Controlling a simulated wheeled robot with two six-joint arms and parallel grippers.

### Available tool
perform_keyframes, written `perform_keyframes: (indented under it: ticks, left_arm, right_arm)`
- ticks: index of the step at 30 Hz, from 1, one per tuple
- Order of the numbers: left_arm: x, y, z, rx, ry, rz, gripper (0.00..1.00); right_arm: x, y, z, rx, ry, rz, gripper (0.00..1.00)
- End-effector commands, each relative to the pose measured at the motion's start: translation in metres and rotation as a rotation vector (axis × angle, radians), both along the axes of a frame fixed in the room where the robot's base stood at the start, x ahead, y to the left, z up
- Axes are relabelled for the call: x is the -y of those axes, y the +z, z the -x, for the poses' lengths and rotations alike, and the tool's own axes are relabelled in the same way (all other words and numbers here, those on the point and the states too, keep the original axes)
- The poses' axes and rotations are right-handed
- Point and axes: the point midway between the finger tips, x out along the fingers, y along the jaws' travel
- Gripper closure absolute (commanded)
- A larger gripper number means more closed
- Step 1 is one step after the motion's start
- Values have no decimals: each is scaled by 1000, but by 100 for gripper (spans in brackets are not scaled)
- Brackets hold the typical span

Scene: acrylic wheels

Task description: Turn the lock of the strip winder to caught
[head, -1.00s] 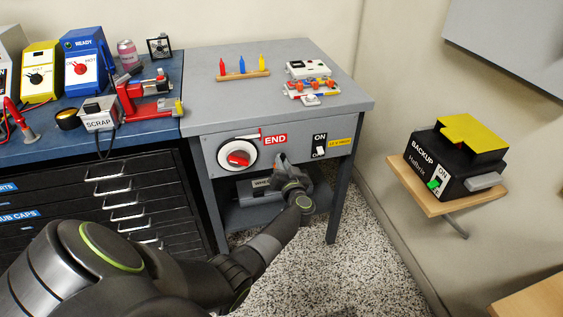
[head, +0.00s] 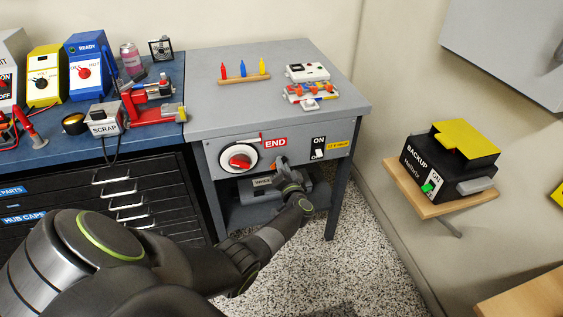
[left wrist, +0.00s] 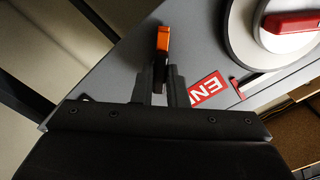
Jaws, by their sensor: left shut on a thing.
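The strip winder is the grey bench (head: 215,158) with a front panel. The panel carries a white dial with a red knob (head: 240,162), a red END label (head: 275,143) and an ON switch (head: 318,154). An orange lever (left wrist: 162,40), which looks like the lock, stands out from the panel beside the END label. A bit of orange also shows in the head view (head: 274,166). My left gripper (head: 281,161) is at the panel under the END label. In the left wrist view its fingertips (left wrist: 158,75) are shut on the lever, one on each side. My right gripper is out of view.
On the bench top are a rack of coloured pegs (head: 244,79) and a white-and-red device (head: 310,92). A blue bench (head: 60,146) with drawers stands at the left. A black BACKUP box (head: 440,165) sits on a wall shelf at the right. The speckled floor between is clear.

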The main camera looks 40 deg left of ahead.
Motion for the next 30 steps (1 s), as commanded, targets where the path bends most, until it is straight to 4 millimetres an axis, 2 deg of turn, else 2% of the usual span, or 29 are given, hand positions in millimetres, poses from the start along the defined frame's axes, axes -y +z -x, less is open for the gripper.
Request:
perform_keyframes:
  ticks: [17, 30]
  left_arm:
    - [1, 1, 0, -68, 0, -56, 100]
    - [1, 1, 0, -323, 0, -273, 100]
  right_arm:
    - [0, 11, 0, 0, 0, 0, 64]
    - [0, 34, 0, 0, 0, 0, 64]
